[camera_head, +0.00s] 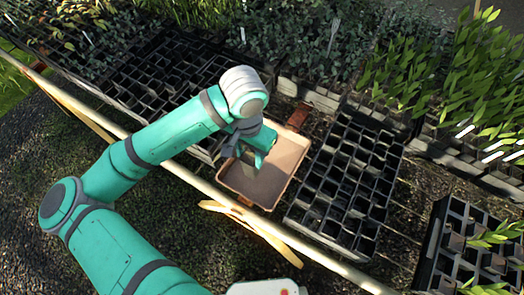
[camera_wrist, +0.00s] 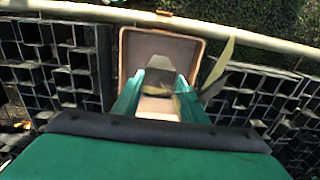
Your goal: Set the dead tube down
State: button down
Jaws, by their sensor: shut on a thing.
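My gripper (camera_wrist: 160,88) is shut on the dead tube, whose grey body (camera_wrist: 158,77) shows between the two teal fingers in the wrist view. A dull olive-brown leaf (camera_wrist: 217,70) sticks out to the right past the right finger. In the head view my gripper (camera_head: 243,150) is over the upper left part of a shallow tan box (camera_head: 282,178) with brown handles. The tube is mostly hidden behind my gripper there. The box also shows in the wrist view (camera_wrist: 127,50), beyond the fingers. I cannot tell whether the tube touches the box floor.
An empty-celled black tray (camera_head: 345,185) stands right of the box, and another (camera_head: 165,75) lies to the upper left. Leafy plants (camera_head: 320,45) fill trays behind. A pale rail (camera_head: 320,265) runs along the front. A black tray with seedlings (camera_head: 470,250) is at lower right.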

jog(key=f, duration=0.6)
jog(key=shift+w+f, duration=0.15)
jog(key=shift+w, duration=0.1)
jog(key=shift+f, duration=1.9)
jog(key=c, duration=1.1)
grip_release()
jog(key=shift+s, duration=0.15)
notch_tip(320, 180, up, 12)
jog(key=shift+r, duration=0.15)
jog(key=shift+a, duration=0.1)
